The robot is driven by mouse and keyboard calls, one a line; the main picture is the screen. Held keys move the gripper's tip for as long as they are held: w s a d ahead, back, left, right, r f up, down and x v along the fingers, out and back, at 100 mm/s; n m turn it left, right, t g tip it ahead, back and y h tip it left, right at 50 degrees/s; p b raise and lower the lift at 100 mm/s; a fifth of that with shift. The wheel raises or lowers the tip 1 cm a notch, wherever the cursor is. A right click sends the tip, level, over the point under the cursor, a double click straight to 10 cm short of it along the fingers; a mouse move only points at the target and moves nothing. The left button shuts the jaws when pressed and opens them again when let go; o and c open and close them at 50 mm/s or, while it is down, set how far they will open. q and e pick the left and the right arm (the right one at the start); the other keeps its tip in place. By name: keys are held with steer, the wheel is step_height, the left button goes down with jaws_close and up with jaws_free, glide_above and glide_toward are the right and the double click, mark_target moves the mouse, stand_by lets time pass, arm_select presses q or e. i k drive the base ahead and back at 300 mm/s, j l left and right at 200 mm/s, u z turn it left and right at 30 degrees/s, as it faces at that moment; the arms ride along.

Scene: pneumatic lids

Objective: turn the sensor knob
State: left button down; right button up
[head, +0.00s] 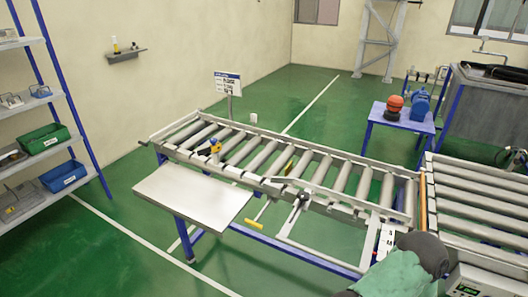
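A small black knob (304,198) sits on a bracket at the front rail of the roller conveyor (350,210). I take it as the sensor knob, but it is too small to read its setting. Neither gripper's fingers show in the head view. A green and dark grey part at the bottom right looks like my own arm; it covers part of the conveyor's near right end. Nothing is seen touching the knob.
A bare metal side table (193,193) adjoins the conveyor's front left. A yellow handle (254,223) sticks out near the knob. A second conveyor (480,200) and a control box (478,284) stand right. Green floor is open behind.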

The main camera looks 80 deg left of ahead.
mark_target(213, 141)
steer(key=u, duration=3.1)
steer(key=i+j, duration=0.6)
steer(key=j+u, duration=0.05)
steer(key=j, duration=0.1)
